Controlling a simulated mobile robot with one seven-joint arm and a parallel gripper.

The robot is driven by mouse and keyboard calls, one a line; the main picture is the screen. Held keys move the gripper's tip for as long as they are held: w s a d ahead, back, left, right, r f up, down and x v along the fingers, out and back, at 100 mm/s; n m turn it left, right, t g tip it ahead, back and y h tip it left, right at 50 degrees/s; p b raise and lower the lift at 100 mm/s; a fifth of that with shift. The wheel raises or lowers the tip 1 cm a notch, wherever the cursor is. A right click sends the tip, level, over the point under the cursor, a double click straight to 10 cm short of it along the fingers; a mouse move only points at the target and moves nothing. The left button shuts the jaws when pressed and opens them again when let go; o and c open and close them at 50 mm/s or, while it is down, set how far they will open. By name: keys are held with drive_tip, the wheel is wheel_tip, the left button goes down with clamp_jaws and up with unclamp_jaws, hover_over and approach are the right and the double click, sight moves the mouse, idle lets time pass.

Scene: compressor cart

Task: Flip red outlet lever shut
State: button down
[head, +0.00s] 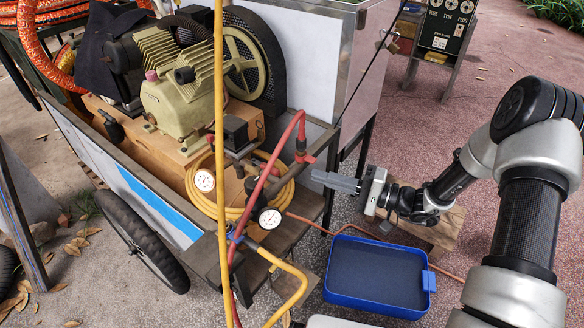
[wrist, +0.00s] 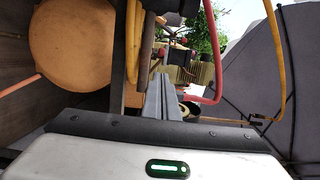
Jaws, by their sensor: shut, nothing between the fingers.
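The red outlet lever (head: 306,158) shows in the head view as a small red handle at the lower end of the red hose (head: 274,160), by the cart's right corner post. Whether it lies along or across its pipe is too small to tell. My gripper (head: 316,176) is shut and empty. Its fingertips point left toward the cart, just below and right of the lever in the picture, and I see no clear contact. In the wrist view my shut fingers (wrist: 163,82) point toward the hoses. I cannot make out the lever surely there.
The compressor (head: 178,95) sits on the cart behind pressure gauges (head: 270,218) and a coiled yellow hose. A yellow upright hose (head: 220,110) crosses the cart's front. A blue tray (head: 332,298) and a wooden stool (head: 440,232) stand below my gripper. Paving at right is open.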

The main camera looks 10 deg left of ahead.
sight(279, 174)
drive_tip(key=a, duration=0.3)
drive_tip(key=w+a, duration=0.1)
drive_tip(key=a, duration=0.2)
drive_tip(key=a+b, duration=0.1)
drive_tip(key=a, duration=0.3)
drive_tip(key=shift+w, duration=0.25)
drive_tip(key=shift+s+d, duration=0.1)
drive_tip(key=shift+s+m+t, duration=0.25)
drive_tip(key=shift+m+t, duration=0.15)
drive_tip(key=shift+t, duration=0.1)
drive_tip(key=shift+s+t, duration=0.15)
drive_tip(key=shift+t, duration=0.15)
drive_tip(key=shift+s+a+f+m+t+h+b, duration=0.15)
drive_tip(key=shift+s+m+t+h+b, duration=0.2)
drive_tip(key=shift+m+t, duration=0.35)
drive_tip(key=shift+s+a+r+m+t+h+b, duration=0.15)
drive_tip(key=shift+s+m+t+h, duration=0.2)
drive_tip(key=shift+s+m+t, duration=0.35)
drive_tip(key=shift+s+a+b, duration=0.3)
drive_tip(key=shift+s+a, duration=0.1)
drive_tip(key=shift+s, duration=0.2)
drive_tip(key=shift+s+a+b, duration=0.25)
drive_tip(key=shift+s+a, duration=0.1)
drive_tip(key=shift+s, duration=0.2)
drive_tip(key=shift+s+a+b, duration=0.3)
drive_tip(key=shift+s+a, duration=0.25)
